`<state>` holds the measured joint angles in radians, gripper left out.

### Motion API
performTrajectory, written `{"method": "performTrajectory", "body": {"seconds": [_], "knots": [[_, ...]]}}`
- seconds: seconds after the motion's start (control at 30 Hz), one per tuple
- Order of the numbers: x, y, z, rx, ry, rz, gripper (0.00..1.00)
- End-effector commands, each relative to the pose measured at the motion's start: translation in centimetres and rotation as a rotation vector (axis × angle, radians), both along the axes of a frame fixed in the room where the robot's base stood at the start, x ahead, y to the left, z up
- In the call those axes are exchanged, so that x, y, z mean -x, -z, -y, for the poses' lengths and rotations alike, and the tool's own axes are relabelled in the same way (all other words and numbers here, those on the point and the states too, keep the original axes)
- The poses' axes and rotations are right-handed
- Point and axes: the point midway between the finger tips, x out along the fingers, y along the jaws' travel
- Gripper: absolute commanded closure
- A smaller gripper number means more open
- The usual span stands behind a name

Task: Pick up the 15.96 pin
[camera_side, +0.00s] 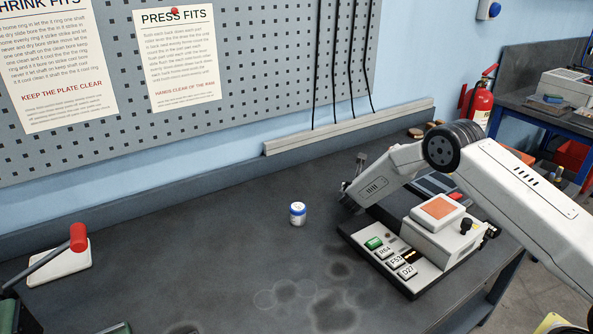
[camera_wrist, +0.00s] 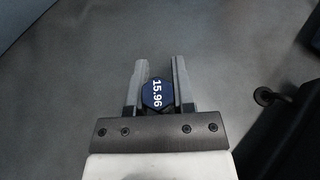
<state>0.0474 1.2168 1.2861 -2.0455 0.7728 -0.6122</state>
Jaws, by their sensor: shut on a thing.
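The 15.96 pin (camera_wrist: 155,95) shows in the wrist view as a dark blue hexagonal head with the white marking "15.96". It sits between the two grey fingers of my gripper (camera_wrist: 158,66), close to the base of the fingers. The gripper is shut on it. The part of the pin below its head is hidden. In the side view the end of my arm is low at the left end of the instrument, and the fingers and pin cannot be made out there.
An instrument (camera_side: 436,233) with an orange plate (camera_side: 439,207) and labelled keys is at right. A red-knobbed lever (camera_side: 78,238) is at left. The bench (camera_side: 190,235) between lever and jar is clear.

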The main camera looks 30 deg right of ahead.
Motion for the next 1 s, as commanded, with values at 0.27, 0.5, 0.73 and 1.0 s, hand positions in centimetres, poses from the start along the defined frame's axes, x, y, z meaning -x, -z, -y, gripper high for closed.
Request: {"method": "performTrajectory", "body": {"seconds": [0.27, 0.5, 0.73, 1.0], "knots": [[0.0, -0.3, 0.0, 0.0, 0.0, 0.001, 1.0], [0.0, -1.7, 0.0, 0.001, 0.001, 0.003, 1.0], [0.6, -4.0, -0.1, 0.002, 0.0, 0.002, 1.0], [3.1, -7.1, -0.6, 0.002, -0.001, 0.004, 1.0]]}}
